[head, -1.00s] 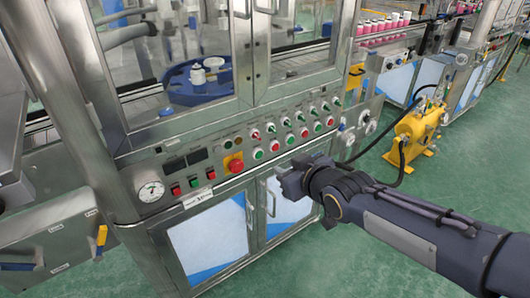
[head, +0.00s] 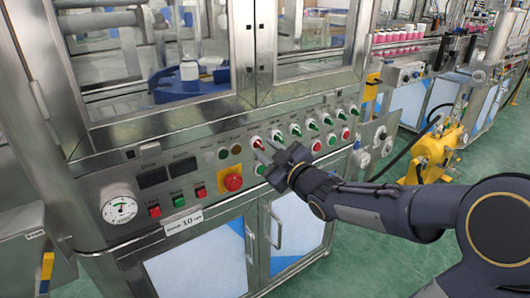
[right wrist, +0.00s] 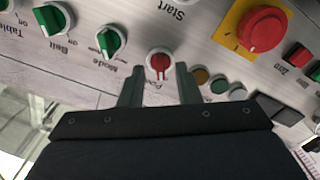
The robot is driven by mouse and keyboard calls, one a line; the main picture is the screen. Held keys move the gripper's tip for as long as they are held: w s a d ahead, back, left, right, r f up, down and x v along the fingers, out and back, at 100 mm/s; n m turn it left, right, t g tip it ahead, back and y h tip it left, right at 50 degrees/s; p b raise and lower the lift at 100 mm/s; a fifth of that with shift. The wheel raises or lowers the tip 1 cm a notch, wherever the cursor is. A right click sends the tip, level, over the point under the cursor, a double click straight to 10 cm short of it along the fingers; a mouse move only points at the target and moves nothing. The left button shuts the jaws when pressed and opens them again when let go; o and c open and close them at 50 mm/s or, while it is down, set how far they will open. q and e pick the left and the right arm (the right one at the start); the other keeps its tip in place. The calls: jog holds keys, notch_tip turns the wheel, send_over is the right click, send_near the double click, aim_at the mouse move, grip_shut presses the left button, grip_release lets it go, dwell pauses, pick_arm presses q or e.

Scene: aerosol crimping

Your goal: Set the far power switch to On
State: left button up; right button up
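The power switch (head: 256,142) is a red rotary knob at the left end of the upper switch row on the steel control panel. In the right wrist view the red knob (right wrist: 158,63) sits on a round pale base, with a partly hidden label starting "Po". My right gripper (head: 266,152) is in front of this switch. In the right wrist view my right gripper (right wrist: 160,76) is open, with one finger on either side of the knob's lower edge. I cannot tell whether the fingers touch it. My left gripper is not in view.
Green knobs, including the Mode knob (right wrist: 111,40) and Belt knob (right wrist: 52,18), continue the row. A red emergency button (head: 233,182) on yellow is close by. A yellow machine (head: 436,150) stands on the floor at right.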

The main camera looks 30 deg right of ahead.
jog(key=shift+w+a, duration=0.1)
jog(key=shift+w, duration=0.6)
grip_shut()
jog(key=m+p, duration=0.1)
jog(key=m, duration=0.5)
jog(key=shift+m, duration=0.3)
jog(key=m+p, duration=0.1)
jog(key=m, duration=0.4)
jog(key=shift+m, duration=0.3)
